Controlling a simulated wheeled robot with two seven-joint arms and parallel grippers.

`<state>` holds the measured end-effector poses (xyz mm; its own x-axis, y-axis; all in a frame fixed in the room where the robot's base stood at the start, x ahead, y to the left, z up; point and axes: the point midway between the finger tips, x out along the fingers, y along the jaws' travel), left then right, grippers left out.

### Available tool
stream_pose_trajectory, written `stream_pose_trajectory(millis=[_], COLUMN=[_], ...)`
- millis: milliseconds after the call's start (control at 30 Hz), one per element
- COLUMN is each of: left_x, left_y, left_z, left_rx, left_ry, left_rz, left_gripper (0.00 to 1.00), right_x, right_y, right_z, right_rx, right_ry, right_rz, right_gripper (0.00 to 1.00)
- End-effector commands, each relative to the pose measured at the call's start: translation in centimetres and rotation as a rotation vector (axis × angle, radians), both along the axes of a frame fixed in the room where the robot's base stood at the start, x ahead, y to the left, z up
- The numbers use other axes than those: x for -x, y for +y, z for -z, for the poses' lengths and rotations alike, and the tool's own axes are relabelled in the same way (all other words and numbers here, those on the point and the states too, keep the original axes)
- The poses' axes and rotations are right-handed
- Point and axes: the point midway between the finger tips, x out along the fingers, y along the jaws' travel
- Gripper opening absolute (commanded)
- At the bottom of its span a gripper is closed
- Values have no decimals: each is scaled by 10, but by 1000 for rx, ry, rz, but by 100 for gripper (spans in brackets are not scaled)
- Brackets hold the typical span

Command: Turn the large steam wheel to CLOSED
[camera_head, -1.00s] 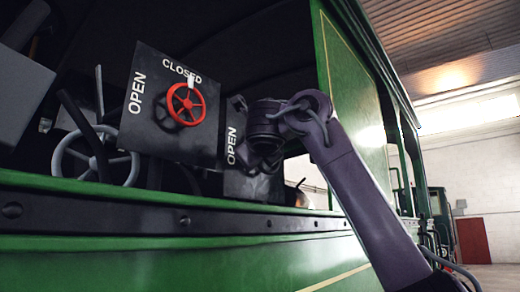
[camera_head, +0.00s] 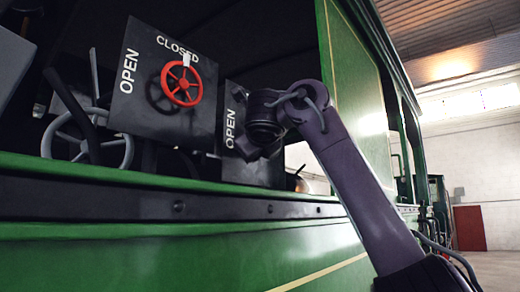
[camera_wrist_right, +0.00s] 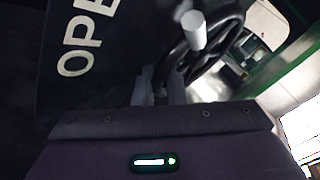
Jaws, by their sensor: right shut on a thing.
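In the right wrist view, a dark spoked wheel (camera_wrist_right: 207,58) with a pale knob (camera_wrist_right: 194,30) stands beside a dark panel lettered OPEN (camera_wrist_right: 78,40). My right gripper (camera_wrist_right: 160,82) is shut at the near rim of this wheel; the exact contact is dark and partly hidden. In the head view my right wrist covers this wheel, and the panel's OPEN lettering (camera_head: 230,129) shows just left of it. No CLOSED label shows on the visible part of this panel. My left gripper is not in view.
A red wheel (camera_head: 182,83) sits on a panel (camera_head: 135,95) marked OPEN and CLOSED, its white marker near CLOSED. A grey spoked wheel (camera_head: 126,152) is at the left. The green cab side (camera_head: 190,262) runs below, with a green pillar (camera_head: 352,70) at the right.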

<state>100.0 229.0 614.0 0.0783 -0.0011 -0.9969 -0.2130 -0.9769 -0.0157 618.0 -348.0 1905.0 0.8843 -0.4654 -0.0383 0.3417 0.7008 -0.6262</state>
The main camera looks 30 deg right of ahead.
Motion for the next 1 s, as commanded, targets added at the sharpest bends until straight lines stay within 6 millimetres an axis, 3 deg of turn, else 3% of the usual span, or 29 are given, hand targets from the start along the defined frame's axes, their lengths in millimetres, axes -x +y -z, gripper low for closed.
stream_pose_trajectory(millis=[233,533,1000], left_x=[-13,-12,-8], left_y=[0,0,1], left_z=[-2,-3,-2], left_rx=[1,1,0], left_ry=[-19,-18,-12], left_rz=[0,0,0], left_gripper=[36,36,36], right_x=[6,7,7], right_y=[6,11,10], right_z=[-14,-24,-20], right_rx=[-114,-239,-305], right_ry=[21,51,96], right_rz=[-2,-6,-4], right_gripper=[0,0,0])
